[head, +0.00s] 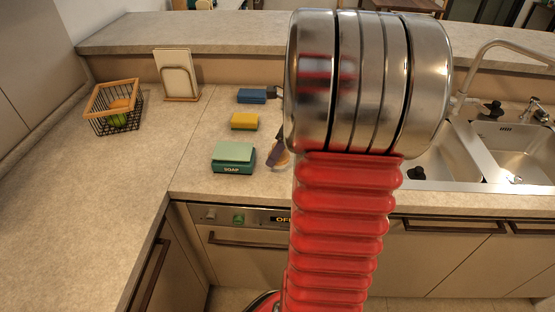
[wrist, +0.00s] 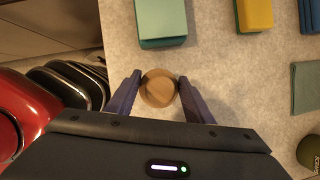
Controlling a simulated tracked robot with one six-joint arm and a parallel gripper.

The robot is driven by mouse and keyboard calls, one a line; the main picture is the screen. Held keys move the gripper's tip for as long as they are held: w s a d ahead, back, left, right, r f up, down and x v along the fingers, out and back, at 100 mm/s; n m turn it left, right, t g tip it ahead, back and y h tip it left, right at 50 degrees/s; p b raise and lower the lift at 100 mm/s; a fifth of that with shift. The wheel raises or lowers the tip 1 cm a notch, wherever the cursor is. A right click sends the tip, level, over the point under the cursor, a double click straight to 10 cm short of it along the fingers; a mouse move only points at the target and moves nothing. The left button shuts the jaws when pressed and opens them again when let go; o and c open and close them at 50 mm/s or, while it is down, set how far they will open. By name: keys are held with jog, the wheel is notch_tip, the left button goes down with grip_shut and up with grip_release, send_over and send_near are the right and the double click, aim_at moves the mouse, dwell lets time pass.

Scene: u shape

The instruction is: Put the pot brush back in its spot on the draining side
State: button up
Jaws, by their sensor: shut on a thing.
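The pot brush (wrist: 158,88) shows in the wrist view as a round, light-wood top between the two dark purple fingers of my gripper (wrist: 159,82). The gripper is shut on it. In the head view, a small tan part of the brush (head: 284,158) shows beside a purple finger of my gripper (head: 275,152), to the right of the soap box. My arm hides the rest. The brush is over or on the counter near its front edge; I cannot tell if it touches. Its bristles are hidden.
A green soap box (head: 234,156), yellow sponge (head: 244,121) and blue sponge (head: 252,96) lie on the counter. A wire basket (head: 115,108) and board rack (head: 178,76) stand at left. The sink (head: 515,150) is at right. A grey-green cloth (wrist: 306,88) lies right in the wrist view.

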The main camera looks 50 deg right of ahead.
jog(key=shift+f, duration=1.9)
jog(key=o, duration=1.1)
jog(key=v, duration=1.2)
